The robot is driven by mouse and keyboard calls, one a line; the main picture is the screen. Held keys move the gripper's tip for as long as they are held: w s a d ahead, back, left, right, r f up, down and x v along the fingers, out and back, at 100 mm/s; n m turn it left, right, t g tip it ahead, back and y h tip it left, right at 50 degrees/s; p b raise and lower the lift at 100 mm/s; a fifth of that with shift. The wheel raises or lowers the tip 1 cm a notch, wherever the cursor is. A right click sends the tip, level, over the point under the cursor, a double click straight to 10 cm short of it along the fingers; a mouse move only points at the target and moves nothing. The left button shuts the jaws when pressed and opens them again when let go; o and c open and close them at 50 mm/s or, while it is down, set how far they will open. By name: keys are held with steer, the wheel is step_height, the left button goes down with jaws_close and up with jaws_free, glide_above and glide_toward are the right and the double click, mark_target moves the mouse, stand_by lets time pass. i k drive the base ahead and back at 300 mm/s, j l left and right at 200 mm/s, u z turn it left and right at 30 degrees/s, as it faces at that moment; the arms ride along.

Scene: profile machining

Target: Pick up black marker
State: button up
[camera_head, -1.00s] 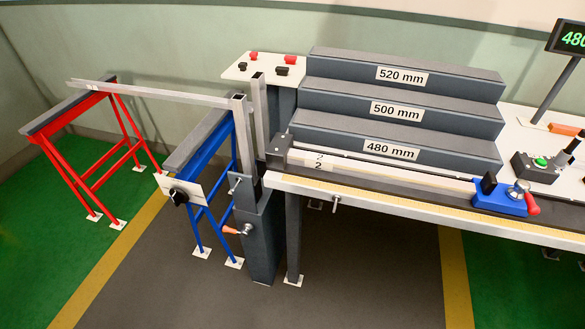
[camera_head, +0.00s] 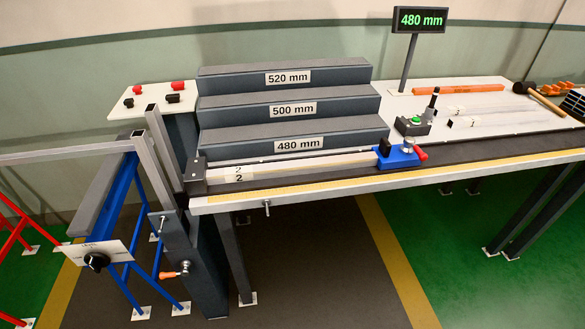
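I cannot make out a black marker for certain. My gripper is not in view.
A display (camera_head: 419,20) reads 480 mm. Blue (camera_head: 122,200) and red (camera_head: 15,235) stands are left. Dark floor (camera_head: 320,265) in front is clear.

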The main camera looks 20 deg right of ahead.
mark_target(436, 93)
steer(key=z, duration=0.9)
steer(key=i+u, duration=0.25)
